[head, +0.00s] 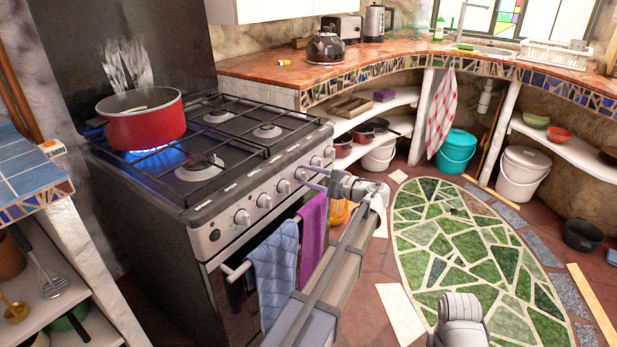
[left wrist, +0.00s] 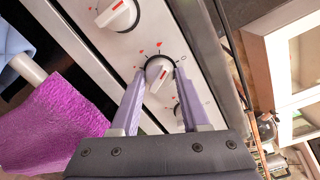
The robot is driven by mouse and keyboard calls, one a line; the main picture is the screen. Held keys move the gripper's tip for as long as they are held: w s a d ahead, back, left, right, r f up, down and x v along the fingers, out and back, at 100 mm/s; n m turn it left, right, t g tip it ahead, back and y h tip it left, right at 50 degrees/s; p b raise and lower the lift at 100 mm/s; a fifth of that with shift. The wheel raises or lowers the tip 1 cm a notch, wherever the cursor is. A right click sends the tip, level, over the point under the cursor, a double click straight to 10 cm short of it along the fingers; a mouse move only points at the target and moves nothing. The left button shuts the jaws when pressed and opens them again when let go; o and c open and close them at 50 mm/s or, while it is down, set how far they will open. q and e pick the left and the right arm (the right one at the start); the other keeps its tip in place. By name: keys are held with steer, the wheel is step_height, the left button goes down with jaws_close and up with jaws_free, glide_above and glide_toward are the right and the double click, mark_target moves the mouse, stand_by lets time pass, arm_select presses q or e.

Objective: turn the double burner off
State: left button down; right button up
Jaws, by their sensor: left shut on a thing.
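The stove (head: 200,170) has a row of white knobs along its sloped front panel. A blue flame (head: 150,156) burns under a red pot (head: 145,122) at the stove's left side. My left gripper (head: 307,177) reaches the panel's right half. In the left wrist view, my left gripper (left wrist: 160,75) has its purple fingers shut on a white knob (left wrist: 157,70), one on each side. The knob has a red line, and small red marks surround it. My right gripper is not in view.
Another knob (left wrist: 118,14) sits close to the gripped one. A kettle (head: 325,46) stands on the counter. The green mosaic floor (head: 470,235) is clear.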

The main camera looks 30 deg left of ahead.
arm_select(q)
steer(key=m, duration=0.5)
steer(key=shift+f+g, duration=0.15)
steer(key=shift+g, duration=0.15)
steer(key=shift+m, duration=0.4)
steer(key=shift+c, duration=1.9)
jaws_free()
steer(key=shift+d, duration=0.15)
steer(key=d, duration=0.7)
steer(key=shift+d+r, duration=0.2)
steer(key=shift+d, duration=0.1)
